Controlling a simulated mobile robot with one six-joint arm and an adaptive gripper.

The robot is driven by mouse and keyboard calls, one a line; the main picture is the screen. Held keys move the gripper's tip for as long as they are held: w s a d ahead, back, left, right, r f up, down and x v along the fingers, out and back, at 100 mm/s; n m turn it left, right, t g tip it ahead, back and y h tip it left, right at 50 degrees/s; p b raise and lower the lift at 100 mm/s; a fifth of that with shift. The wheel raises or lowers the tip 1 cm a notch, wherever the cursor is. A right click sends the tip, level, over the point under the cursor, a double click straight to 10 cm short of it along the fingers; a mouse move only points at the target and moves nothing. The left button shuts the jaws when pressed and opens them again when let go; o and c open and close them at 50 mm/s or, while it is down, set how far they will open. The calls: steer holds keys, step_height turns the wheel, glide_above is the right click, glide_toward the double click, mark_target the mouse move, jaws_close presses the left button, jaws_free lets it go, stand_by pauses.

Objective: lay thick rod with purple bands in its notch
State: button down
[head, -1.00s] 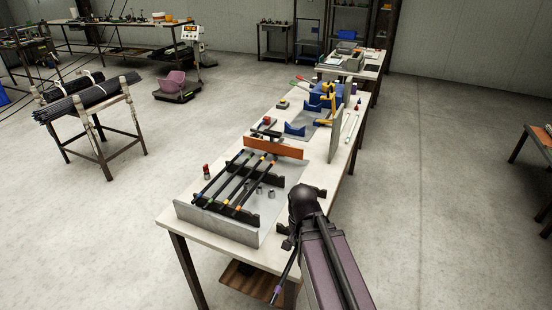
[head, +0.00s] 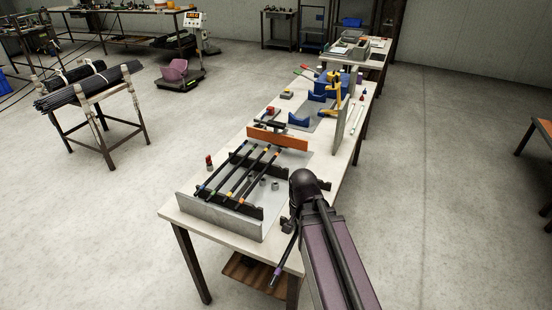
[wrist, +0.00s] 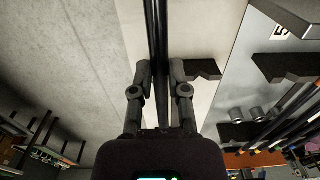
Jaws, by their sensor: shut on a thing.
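My gripper (wrist: 160,72) is shut on a dark thick rod (wrist: 156,25), which runs lengthwise between its fingers in the wrist view. In the head view the rod's near end, with a purple band (head: 276,275), slants down past the table's near right corner. My gripper (head: 291,222) is beside the right side of the grey tray (head: 220,216). Black notched supports (head: 240,205) stand in the tray and hold several dark rods with coloured bands. A notched black support (wrist: 285,66) also shows right of the rod in the wrist view. The notch for the held rod cannot be told.
An orange board (head: 278,138) stands behind the tray. Small grey cylinders (head: 264,184) stand in the tray, and a red-topped bottle (head: 209,161) stands at its left. Blue holders (head: 299,119) and an upright panel (head: 341,126) are farther back. Floor right of the table is clear.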

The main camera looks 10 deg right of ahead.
steer(key=w+a+r+y+p, duration=0.1)
steer(key=w+r+p, duration=0.1)
steer(key=w, duration=1.2)
steer(key=w+a+r+t+y+p, duration=0.1)
steer(key=w+r+p, duration=0.2)
steer(key=w, duration=1.1)
steer(key=shift+r+t, duration=0.3)
steer(key=shift+r, duration=0.1)
steer(key=shift+s+d+f+b+x, duration=0.1)
steer(key=shift+s+d+b+x, duration=0.15)
steer(key=shift+b+x, duration=1.15)
steer(key=shift+s+d+f+b+x, duration=0.15)
steer(key=shift+d+b+x, duration=0.1)
steer(key=shift+b+x, duration=1.15)
steer(key=shift+s+d+r+b+x, duration=0.1)
steer(key=shift+s+d+b+x, duration=0.1)
steer(key=shift+b+x, duration=1.2)
steer(key=shift+d, duration=0.1)
steer(key=c, duration=0.5)
jaws_free()
steer(key=shift+c, duration=0.2)
